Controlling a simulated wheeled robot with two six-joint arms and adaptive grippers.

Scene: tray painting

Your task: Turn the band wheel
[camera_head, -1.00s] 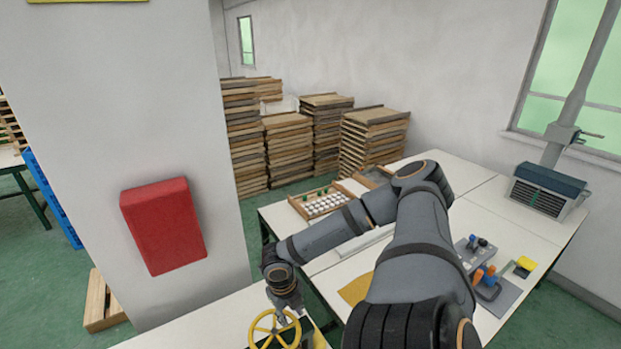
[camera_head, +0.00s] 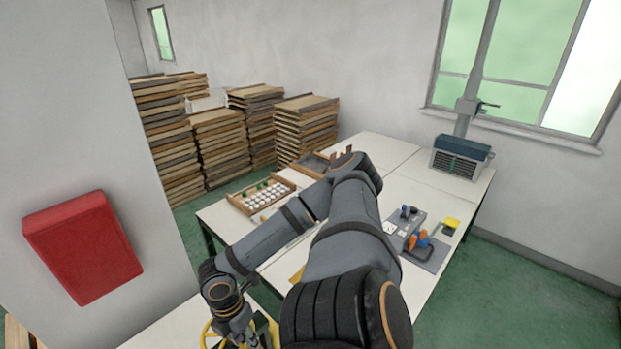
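The yellow band wheel (camera_head: 206,334) shows at the bottom edge of the head view, on the near white table. Only part of its rim is in sight; my gripper and the frame's lower edge hide the rest. My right arm comes up from the bottom and bends down to the left. Its gripper (camera_head: 241,338) is at the wheel, overlapping it in the picture. I cannot tell whether the fingers touch the rim or whether they are open or shut. My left gripper is not in view.
Farther white tables hold a wooden tray of white pieces (camera_head: 262,194), a grey board with orange-handled tools (camera_head: 428,248) and a blue-topped grey unit (camera_head: 461,158). A red wall box (camera_head: 83,247) is on the left pillar. Stacked wooden trays (camera_head: 219,142) stand behind.

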